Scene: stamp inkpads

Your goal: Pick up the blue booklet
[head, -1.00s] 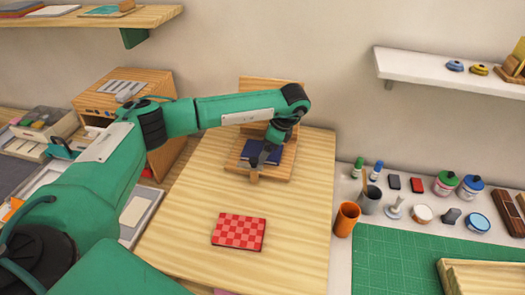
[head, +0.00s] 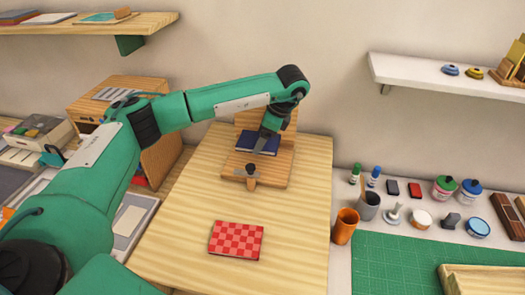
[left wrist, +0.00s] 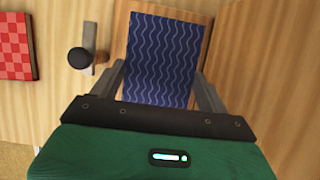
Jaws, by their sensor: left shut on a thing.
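The blue booklet (head: 252,146) lies over the wooden stand (head: 273,179) on the light wood table, towards the back. My left gripper (head: 265,143) is at the booklet's right part in the head view. In the left wrist view the booklet (left wrist: 163,50), dark blue with pale wavy lines, sits between the two fingers of my left gripper (left wrist: 162,82), which is shut on it. The gripper body covers its near end. I cannot tell whether the booklet still touches the stand. My right gripper is not in view.
A black knob on a metal bar (head: 251,170) stands at the stand's front. A red checkered booklet (head: 236,240) lies nearer on the table. An orange cup (head: 345,226), bottles and a green mat (head: 400,255) are to the right.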

